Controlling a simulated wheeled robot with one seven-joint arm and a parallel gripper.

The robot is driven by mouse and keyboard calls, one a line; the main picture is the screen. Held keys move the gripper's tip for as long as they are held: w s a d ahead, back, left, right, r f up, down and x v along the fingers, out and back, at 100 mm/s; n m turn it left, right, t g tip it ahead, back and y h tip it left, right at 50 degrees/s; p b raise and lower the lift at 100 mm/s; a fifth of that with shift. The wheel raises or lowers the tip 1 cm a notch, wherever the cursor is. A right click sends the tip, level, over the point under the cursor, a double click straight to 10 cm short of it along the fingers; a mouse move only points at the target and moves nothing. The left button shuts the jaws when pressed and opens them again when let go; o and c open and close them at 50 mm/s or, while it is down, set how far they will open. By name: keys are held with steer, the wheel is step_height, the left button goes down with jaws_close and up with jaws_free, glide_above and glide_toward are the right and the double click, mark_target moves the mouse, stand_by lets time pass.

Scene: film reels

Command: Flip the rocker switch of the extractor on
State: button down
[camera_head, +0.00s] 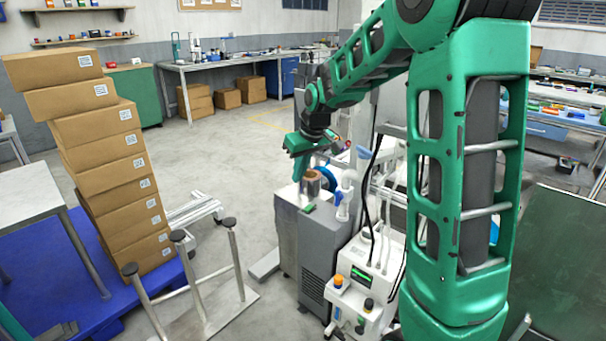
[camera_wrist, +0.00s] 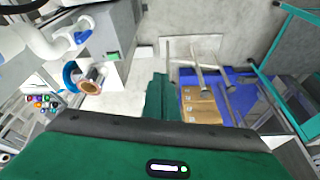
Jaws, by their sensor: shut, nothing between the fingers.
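A grey cabinet, which looks like the extractor (camera_head: 311,245), stands right of centre in the head view. It also shows at upper left in the wrist view (camera_wrist: 112,30). A small green patch (camera_head: 308,208) sits on its top edge and may be the rocker switch; it also shows in the wrist view (camera_wrist: 112,56). I cannot tell which way it is tipped. My gripper (camera_head: 299,172) is shut and empty above the back of the cabinet, apart from the green patch. Its green fingers (camera_wrist: 158,97) point away from the wrist camera.
A copper-coloured cylinder (camera_head: 313,184), a blue ring (camera_head: 328,179) and white pipes (camera_head: 345,193) stand close to my gripper. A white machine (camera_head: 365,285) with cables is at the right. Stacked cartons (camera_head: 100,150) lean at the left.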

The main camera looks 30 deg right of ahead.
steer(key=s+a+r+m, duration=0.1)
steer(key=s+a, duration=0.2)
steer(key=s, duration=0.4)
steer(key=s+a+r, duration=0.1)
steer(key=s+a, duration=0.1)
steer(key=s, duration=0.6)
steer(key=s+d+f+m+g, duration=0.1)
steer(key=s+d+m+g, duration=0.1)
steer(key=s, duration=1)
steer(key=s+d+f+m+g, duration=0.2)
steer(key=s+d+m, duration=0.2)
steer(key=s, duration=0.8)
steer(key=d, duration=0.2)
steer(key=shift+d+m+h, duration=0.3)
steer(key=shift+m, duration=0.1)
